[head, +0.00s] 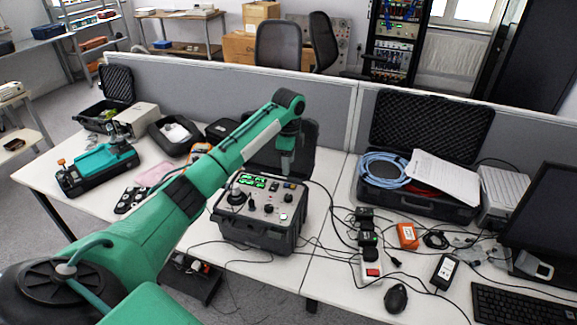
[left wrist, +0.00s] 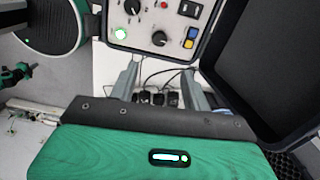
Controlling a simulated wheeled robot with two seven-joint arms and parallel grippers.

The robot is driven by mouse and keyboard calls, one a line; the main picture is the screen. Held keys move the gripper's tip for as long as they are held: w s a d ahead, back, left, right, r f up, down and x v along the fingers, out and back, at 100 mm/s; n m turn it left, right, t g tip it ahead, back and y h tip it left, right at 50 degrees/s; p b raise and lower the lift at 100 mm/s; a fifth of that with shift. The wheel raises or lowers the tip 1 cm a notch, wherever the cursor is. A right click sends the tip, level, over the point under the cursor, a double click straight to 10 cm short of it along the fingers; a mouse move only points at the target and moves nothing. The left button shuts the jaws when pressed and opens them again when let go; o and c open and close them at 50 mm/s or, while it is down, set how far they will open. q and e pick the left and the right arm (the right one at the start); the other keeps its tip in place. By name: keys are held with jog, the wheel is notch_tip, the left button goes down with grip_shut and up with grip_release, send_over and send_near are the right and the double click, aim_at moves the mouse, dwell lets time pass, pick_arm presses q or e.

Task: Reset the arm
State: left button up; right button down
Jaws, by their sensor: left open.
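My green left arm reaches in from the lower left of the head view. Its left gripper (head: 287,163) points down at the back edge of the control box, in front of the raised black lid. The left wrist view shows two grey fingers (left wrist: 160,84) spread apart with nothing between them. The control box (head: 258,238) is a black case with a grey panel of green displays, knobs and buttons. Its panel (left wrist: 172,20) also shows at the top of the left wrist view, with a lit green button. My right gripper is in neither view.
An open black case (head: 428,202) with blue cable and papers stands right of the box. A power strip (head: 371,268), orange block (head: 407,236), mouse (head: 396,298), keyboard (head: 520,308) and monitor (head: 545,222) lie further right. A grey partition (head: 220,90) runs behind the desk. Loose cables cross the desktop.

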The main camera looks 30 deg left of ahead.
pick_arm(q)
jog(key=shift+f, duration=0.15)
jog(key=s+d+f+n+t, duration=0.1)
jog(key=s+d+f+n, duration=0.2)
jog(key=s+d+f, duration=1.4)
jog(key=s+d+f+n+t+h, duration=0.1)
jog(key=s+d+n, duration=0.25)
jog(key=s, duration=0.75)
jog(key=s+r+n+t, duration=0.1)
jog(key=s+r+n, duration=0.15)
jog(key=s, duration=0.45)
jog(key=s+r+n+t, duration=0.1)
jog(key=s+r+n, duration=0.15)
jog(key=s, duration=0.45)
notch_tip(320, 180, down, 32)
jog(key=g, duration=0.2)
jog(key=s+a+f, duration=0.2)
jog(key=s+f, duration=0.7)
jog(key=s+a+f+g+y, duration=0.1)
jog(key=s+a+f, duration=0.1)
jog(key=s+f, duration=0.8)
